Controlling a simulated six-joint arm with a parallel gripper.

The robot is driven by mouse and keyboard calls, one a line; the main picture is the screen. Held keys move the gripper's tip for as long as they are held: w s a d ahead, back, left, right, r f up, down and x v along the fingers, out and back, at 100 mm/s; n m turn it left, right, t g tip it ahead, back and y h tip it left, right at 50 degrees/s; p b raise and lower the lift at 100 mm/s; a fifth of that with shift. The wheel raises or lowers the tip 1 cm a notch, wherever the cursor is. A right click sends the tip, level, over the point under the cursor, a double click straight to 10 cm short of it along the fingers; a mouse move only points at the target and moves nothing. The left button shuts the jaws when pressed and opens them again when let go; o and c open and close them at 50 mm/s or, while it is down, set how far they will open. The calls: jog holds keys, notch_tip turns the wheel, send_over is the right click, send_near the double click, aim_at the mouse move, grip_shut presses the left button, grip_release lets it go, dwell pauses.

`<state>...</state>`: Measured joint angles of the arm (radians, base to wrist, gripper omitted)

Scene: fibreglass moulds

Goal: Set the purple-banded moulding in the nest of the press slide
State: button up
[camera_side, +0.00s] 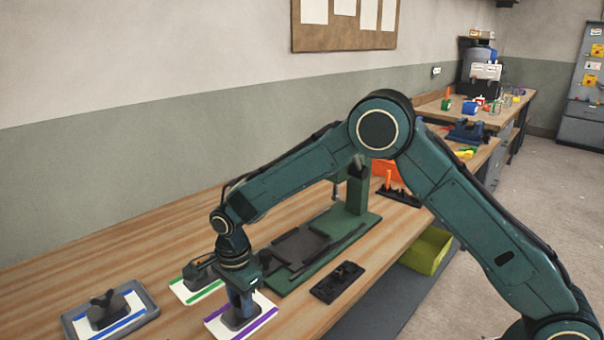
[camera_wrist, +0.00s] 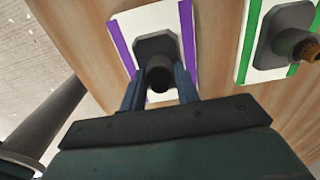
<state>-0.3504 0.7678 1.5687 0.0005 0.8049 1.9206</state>
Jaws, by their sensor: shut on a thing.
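The purple-banded moulding (camera_side: 241,318) rests on the bench at the front, a dark grey body with a round post on a white sheet edged in purple. In the wrist view, the same moulding (camera_wrist: 157,45) shows from above, its post between the two fingers. My gripper (camera_side: 241,299) points down over it and is shut on the post; it also shows in the wrist view (camera_wrist: 158,80). The press (camera_side: 357,188) stands behind on a green base, with a dark slide plate (camera_side: 300,244) in front of its column. The details of the nest are too small to tell.
A green-banded moulding (camera_side: 200,282) lies close behind my gripper. A blue-banded one (camera_side: 108,312) sits in a grey tray (camera_side: 69,324) at the left. A black fixture (camera_side: 337,283) lies right of the press base. A yellow-green bin (camera_side: 429,250) is beyond the bench edge.

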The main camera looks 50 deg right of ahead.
jog(key=shift+f, duration=0.15)
jog(key=o, duration=1.1)
jog(key=shift+o, duration=0.2)
notch_tip(320, 180, up, 14)
dwell(0.4)
